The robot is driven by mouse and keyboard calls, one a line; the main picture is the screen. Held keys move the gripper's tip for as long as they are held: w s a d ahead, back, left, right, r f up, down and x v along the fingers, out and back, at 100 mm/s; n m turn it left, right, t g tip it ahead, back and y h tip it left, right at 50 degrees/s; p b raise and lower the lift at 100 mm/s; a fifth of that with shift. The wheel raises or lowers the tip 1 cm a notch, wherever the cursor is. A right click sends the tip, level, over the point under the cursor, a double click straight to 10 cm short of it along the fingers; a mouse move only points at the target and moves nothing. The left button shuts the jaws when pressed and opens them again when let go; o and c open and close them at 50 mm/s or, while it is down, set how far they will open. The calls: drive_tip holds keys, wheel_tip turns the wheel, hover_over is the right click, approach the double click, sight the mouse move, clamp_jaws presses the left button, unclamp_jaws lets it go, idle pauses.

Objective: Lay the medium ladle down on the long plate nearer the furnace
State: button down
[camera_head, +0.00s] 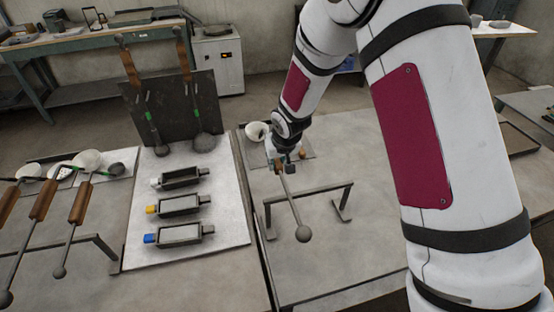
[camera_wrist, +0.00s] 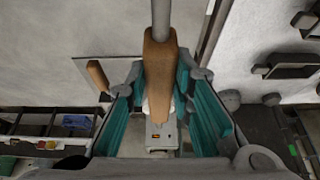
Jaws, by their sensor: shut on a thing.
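My gripper (camera_head: 288,166) is over the right table, near the plate at its back. In the wrist view its teal-padded fingers (camera_wrist: 160,110) lie on both sides of a ladle's wooden handle (camera_wrist: 160,65), which it holds. The ladle's grey rod (camera_head: 293,205) runs toward the front, past the rack, and ends in a ball (camera_head: 303,233). A white bowl (camera_head: 256,131) shows beyond the gripper; whether it belongs to the held ladle is unclear. The long plate (camera_head: 307,143) is partly hidden by my arm. Another wooden handle (camera_wrist: 97,75) shows beside the gripper. A pale cabinet, perhaps the furnace (camera_head: 218,62), stands behind.
A low metal rack (camera_head: 325,192) stands under the rod. Several ladles (camera_head: 78,205) rest on the left table's rack. Three moulds (camera_head: 180,207) sit on the pale middle sheet. A dark upright board (camera_head: 180,100) stands behind them. The right table's front is clear.

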drive_tip(key=c, duration=1.3)
unclamp_jaws()
drive_tip(key=shift+f, duration=0.1)
drive_tip(key=shift+s, duration=0.1)
drive_tip(key=shift+w+a+r+p+v, duration=0.15)
drive_tip(key=shift+w+p+v, duration=0.3)
drive_tip(key=shift+v, duration=2.6)
drive_tip(key=shift+w+a+r+p+v, duration=0.1)
drive_tip(key=shift+w+r+p+v, duration=0.3)
drive_tip(key=shift+v, duration=2.7)
drive_tip(key=shift+w+a+r+p+v, duration=0.1)
drive_tip(key=shift+w+p+v, duration=0.4)
drive_tip(key=shift+v, duration=2.55)
